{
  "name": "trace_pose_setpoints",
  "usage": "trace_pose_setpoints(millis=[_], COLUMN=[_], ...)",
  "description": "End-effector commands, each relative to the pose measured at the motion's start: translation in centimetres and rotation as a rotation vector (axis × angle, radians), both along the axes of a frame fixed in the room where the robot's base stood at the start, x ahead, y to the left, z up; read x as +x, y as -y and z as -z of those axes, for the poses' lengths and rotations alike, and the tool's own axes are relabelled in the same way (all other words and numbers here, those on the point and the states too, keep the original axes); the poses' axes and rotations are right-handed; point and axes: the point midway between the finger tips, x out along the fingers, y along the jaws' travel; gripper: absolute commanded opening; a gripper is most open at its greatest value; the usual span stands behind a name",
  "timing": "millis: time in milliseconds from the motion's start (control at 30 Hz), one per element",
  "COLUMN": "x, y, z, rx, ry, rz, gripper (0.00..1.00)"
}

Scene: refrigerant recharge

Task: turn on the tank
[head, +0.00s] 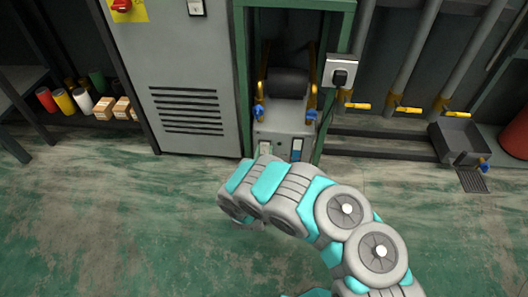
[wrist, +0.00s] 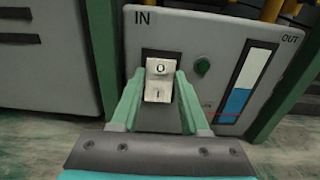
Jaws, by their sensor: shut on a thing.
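The tank unit (wrist: 215,50) is a grey box with an "IN" label at left and "OUT" at right; in the head view it (head: 283,130) stands low inside a green frame. A pale rocker switch (wrist: 158,92) marked 0 and I sits on its front, below "IN". My gripper (wrist: 160,75) has one green finger on each side of the switch and is shut on it.
A small green round knob or lamp (wrist: 203,66) is just right of the switch. A grey cabinet (head: 185,90) stands left of the tank. Pipes with yellow-handled valves (head: 407,109) and a dark bin (head: 455,143) are at right. The green floor (head: 120,215) in front is clear.

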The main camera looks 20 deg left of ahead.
Motion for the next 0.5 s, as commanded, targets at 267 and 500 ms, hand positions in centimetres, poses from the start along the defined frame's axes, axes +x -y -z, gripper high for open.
trace_pose_setpoints(millis=[267, 500], x=[0.02, 0.02], y=[0.04, 0.06], z=[0.08, 0.49], rx=[0.001, 0.024], ry=[0.006, 0.087], rz=[0.0, 0.0], gripper=[0.0, 0.0])
